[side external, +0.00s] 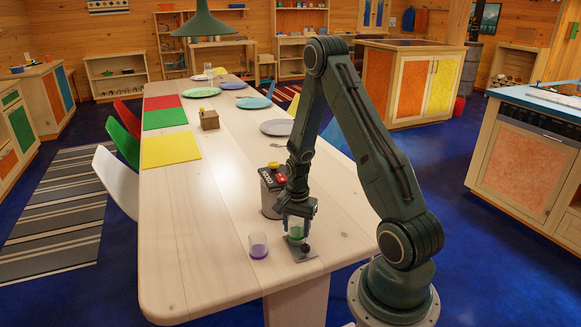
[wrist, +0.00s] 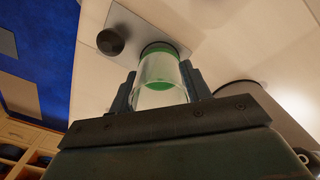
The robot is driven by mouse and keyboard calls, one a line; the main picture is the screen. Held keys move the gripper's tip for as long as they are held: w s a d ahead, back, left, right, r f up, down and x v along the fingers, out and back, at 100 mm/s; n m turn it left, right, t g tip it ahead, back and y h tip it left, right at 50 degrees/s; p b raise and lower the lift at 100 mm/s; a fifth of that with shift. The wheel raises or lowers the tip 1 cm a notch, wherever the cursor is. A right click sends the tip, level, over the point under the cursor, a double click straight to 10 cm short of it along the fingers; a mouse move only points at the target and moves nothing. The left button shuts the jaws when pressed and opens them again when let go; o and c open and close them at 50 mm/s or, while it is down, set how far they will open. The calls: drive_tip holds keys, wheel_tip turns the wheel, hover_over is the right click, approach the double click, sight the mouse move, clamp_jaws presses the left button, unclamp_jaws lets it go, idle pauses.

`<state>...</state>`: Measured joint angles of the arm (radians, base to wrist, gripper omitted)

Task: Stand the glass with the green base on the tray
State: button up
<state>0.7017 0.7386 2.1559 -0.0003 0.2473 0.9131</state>
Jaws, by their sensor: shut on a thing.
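My gripper (side external: 297,216) is low over the near end of the long table, shut on the clear glass with the green base (side external: 296,231). In the wrist view the glass (wrist: 160,85) is between both fingers, its green base away from the palm. The glass looks upright. The tray (side external: 303,259) is a small grey plate with a dark round knob (side external: 306,249); it also shows in the wrist view (wrist: 200,38). The green base lies over the tray, beside the knob. I cannot tell whether it touches.
A glass with a purple base (side external: 258,246) stands left of the tray. A grey canister-like appliance (side external: 269,196) stands close behind my gripper. Coloured mats (side external: 170,149), plates (side external: 276,127) and a small wooden box (side external: 209,119) lie farther back. The table's left front is clear.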

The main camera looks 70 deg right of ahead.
sight(296, 218)
drive_tip(key=shift+f, duration=0.9)
drive_tip(key=shift+f, duration=0.15)
drive_tip(key=o, duration=1)
drive_tip(key=shift+r, duration=0.2)
drive_tip(key=shift+r, duration=6)
drive_tip(key=shift+r, duration=0.1)
